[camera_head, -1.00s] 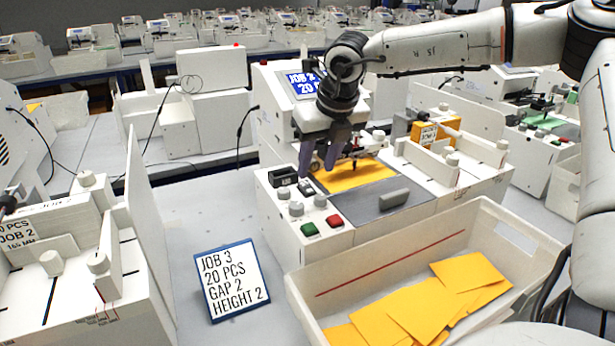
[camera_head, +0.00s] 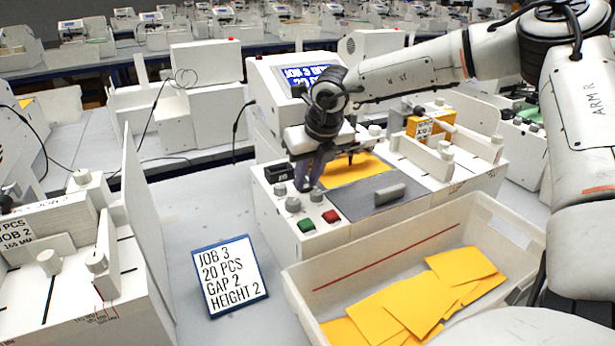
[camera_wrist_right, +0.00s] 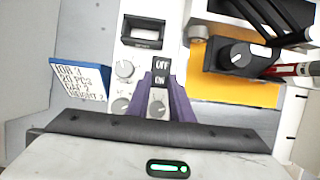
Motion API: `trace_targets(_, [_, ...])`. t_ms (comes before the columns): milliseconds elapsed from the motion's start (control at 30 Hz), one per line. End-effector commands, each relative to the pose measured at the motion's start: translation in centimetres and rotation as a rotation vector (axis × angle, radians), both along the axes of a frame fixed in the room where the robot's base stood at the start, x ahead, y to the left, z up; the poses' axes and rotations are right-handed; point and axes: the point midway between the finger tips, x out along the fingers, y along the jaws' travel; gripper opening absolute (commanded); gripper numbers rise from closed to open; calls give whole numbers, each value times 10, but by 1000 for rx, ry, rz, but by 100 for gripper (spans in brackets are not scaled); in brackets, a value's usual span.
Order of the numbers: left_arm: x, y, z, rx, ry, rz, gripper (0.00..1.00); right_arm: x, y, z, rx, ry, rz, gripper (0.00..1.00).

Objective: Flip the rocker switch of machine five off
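In the head view the switch is hidden behind my fingers. My right gripper (camera_head: 308,178) points down over the control panel. Its purple fingers (camera_wrist_right: 165,90) stand a small gap apart, with a knob (camera_wrist_right: 157,106) visible between them. The tips are just below the ON end; contact cannot be told. My left gripper is out of view.
Grey knobs, a green button (camera_head: 307,225) and a red button (camera_head: 331,216) sit close by on the panel. A white bin (camera_head: 370,262) with yellow sheets stands in front. A JOB 3 sign (camera_head: 230,276) stands at the left. Another machine (camera_head: 60,270) is further left.

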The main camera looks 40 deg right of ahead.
Motion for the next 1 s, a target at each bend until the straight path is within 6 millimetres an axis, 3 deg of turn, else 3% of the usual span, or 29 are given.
trace_targets(233, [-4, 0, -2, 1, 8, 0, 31, 1, -3, 1, 5, 41, -5, 0])
trace_targets(633, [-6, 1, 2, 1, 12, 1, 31, 10, -6, 5, 78, 275, -7, 0])
trace_targets(1000, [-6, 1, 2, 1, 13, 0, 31, 10, -4, 6, 99, 317, -1, 0])
